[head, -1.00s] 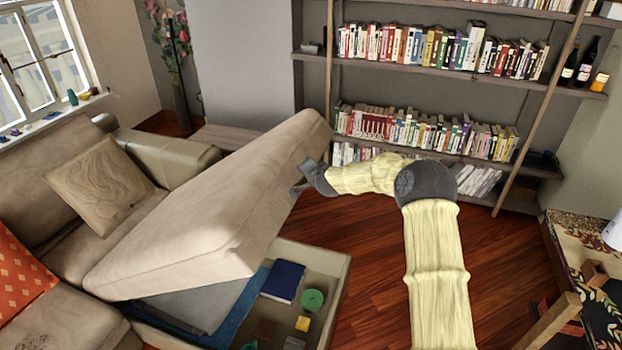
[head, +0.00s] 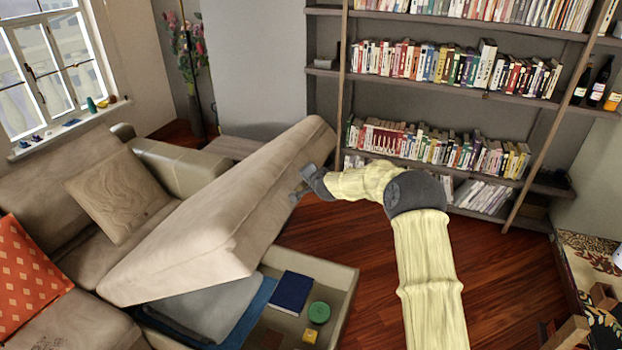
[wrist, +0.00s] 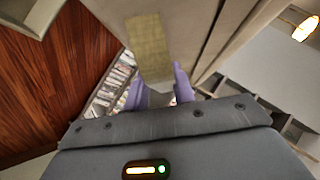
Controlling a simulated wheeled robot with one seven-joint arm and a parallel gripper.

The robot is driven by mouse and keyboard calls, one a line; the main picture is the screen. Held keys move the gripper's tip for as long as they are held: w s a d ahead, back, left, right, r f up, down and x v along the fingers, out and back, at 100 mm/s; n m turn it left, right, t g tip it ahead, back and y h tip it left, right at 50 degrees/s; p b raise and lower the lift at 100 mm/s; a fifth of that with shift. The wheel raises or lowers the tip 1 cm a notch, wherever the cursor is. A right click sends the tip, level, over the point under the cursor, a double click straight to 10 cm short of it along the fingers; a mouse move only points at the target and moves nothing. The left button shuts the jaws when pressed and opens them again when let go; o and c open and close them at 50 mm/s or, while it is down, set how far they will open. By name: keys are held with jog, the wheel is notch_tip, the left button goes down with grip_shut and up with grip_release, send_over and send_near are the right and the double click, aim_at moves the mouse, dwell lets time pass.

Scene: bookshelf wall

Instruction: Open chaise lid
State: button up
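The beige chaise lid (head: 235,210) is tilted up steeply, its right edge raised above the storage box (head: 340,300). The box is open to view and holds a dark blue book (head: 290,292), a green round item (head: 319,312), a yellow block (head: 309,336) and folded grey and blue cloth (head: 215,310). My gripper (head: 301,186) is at the raised right edge of the lid.
A sofa with a tan cushion (head: 118,190) and an orange cushion (head: 25,275) is at the left. The wooden floor (head: 345,235) is clear between box and shelf. A chair (head: 570,330) is at the lower right.

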jog(key=shift+d, duration=0.1)
dwell(0.3)
jog(key=b+v, duration=0.6)
jog(key=v, duration=1.1)
jog(key=shift+s+r, duration=0.15)
jog(key=shift+c, duration=0.2)
jog(key=c, duration=0.3)
jog(key=s+d+f+n+g, duration=0.1)
jog(key=s+f, duration=0.1)
jog(key=s, duration=0.1)
jog(key=s+d+f+n+g, duration=0.1)
jog(key=s+f, duration=0.1)
jog(key=s, duration=0.2)
jog(key=s+d+f+n+g+h, duration=0.1)
jog(key=s+d+f+n, duration=0.1)
jog(key=s, duration=0.1)
jog(key=shift+s+d, duration=0.1)
jog(key=shift+s, duration=0.2)
grip_shut()
jog(key=s+d+f+n+g+h, duration=0.1)
jog(key=s+d+f+g, duration=0.2)
jog(key=s, duration=0.8)
jog(key=s+d+f+n+g+h, duration=0.1)
jog(key=s+d+f+n+g, duration=0.1)
jog(key=s+d, duration=0.6)
jog(key=s+f+g, duration=0.1)
jog(key=s, duration=0.2)
jog(key=shift+f+n+h, duration=0.15)
jog(key=shift+n+h, duration=0.15)
jog(key=shift+h, duration=0.1)
